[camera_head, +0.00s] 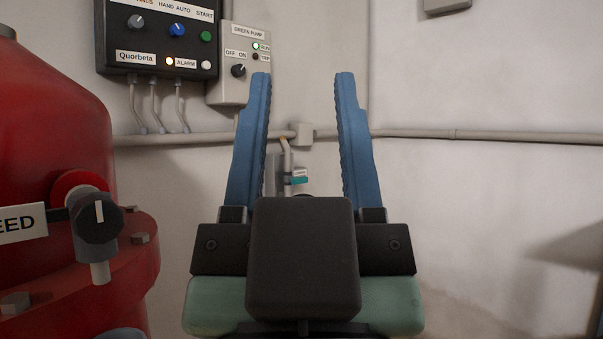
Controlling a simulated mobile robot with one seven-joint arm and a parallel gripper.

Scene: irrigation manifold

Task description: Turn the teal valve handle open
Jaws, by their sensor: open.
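My gripper (305,85) fills the middle of the view, with its two blue fingers pointing up and spread wide apart. Nothing is held between the fingers. A small teal part (299,181) shows low in the gap between them, beyond the gripper, next to a grey fitting below a pipe. It may be the teal valve handle, but most of it is hidden behind my gripper's dark body. I cannot tell its angle or whether the valve is open or shut.
A large red vessel (45,130) with a bolted flange and a dark knob (97,216) stands close on the left. A black control box (150,35) and a grey pump box (240,60) hang on the wall. A grey pipe (430,134) runs along it. The right side is free.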

